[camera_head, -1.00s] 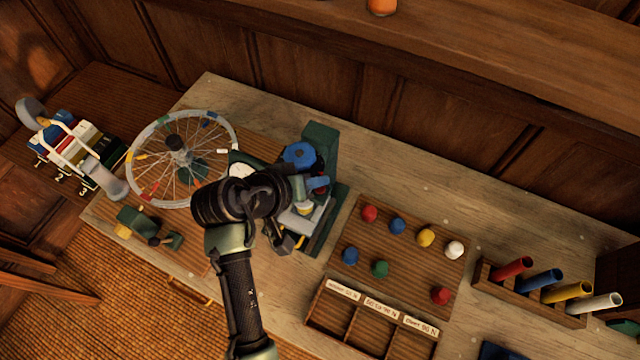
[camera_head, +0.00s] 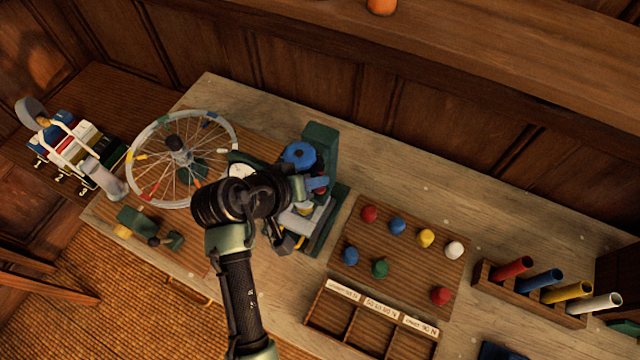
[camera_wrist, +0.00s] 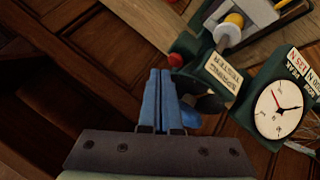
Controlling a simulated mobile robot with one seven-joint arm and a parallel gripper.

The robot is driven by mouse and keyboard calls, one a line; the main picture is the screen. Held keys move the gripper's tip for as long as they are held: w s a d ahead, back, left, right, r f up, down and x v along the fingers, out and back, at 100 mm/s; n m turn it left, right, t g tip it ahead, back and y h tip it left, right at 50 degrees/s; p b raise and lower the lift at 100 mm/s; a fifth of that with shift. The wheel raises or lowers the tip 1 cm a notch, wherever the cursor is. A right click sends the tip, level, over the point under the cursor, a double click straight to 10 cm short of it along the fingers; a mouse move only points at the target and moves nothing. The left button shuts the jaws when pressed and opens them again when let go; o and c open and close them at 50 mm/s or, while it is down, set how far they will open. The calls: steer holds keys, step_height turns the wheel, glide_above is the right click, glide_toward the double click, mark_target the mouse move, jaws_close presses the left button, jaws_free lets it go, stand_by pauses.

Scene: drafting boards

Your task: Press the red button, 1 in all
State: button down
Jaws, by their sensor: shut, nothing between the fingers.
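A small round red button (camera_wrist: 176,60) shows in the wrist view at the edge of a green machine with a label plate (camera_wrist: 222,72). My gripper (camera_wrist: 160,74) is shut and empty, its blue fingers together. Its tips appear just left of the red button; I cannot tell whether they touch. In the head view my gripper (camera_head: 317,184) is at the green machine (camera_head: 322,145) in the middle of the bench. My arm hides part of the machine there, and I cannot make out the button clearly.
A dial gauge (camera_wrist: 278,107) stands beside the machine. A spoked wheel (camera_head: 150,165) lies to the left. A board with several coloured knobs (camera_head: 395,270), two of them red, and a rack of coloured tubes (camera_head: 535,300) are to the right. The bench behind the board is clear.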

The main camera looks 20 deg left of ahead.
steer(key=shift+f, duration=0.1)
stand_by(0.3)
steer(key=shift+f, duration=0.35)
steer(key=shift+f+b, duration=0.45)
steer(key=shift+f, duration=0.05)
stand_by(0.6)
steer(key=shift+r, duration=0.1)
steer(key=shift+r+p, duration=0.8)
steer(key=shift+p, duration=0.1)
step_height(320, 180, up, 5)
steer(key=p, duration=0.4)
steer(key=shift+p, duration=0.35)
steer(key=shift+w, duration=0.1)
stand_by(0.4)
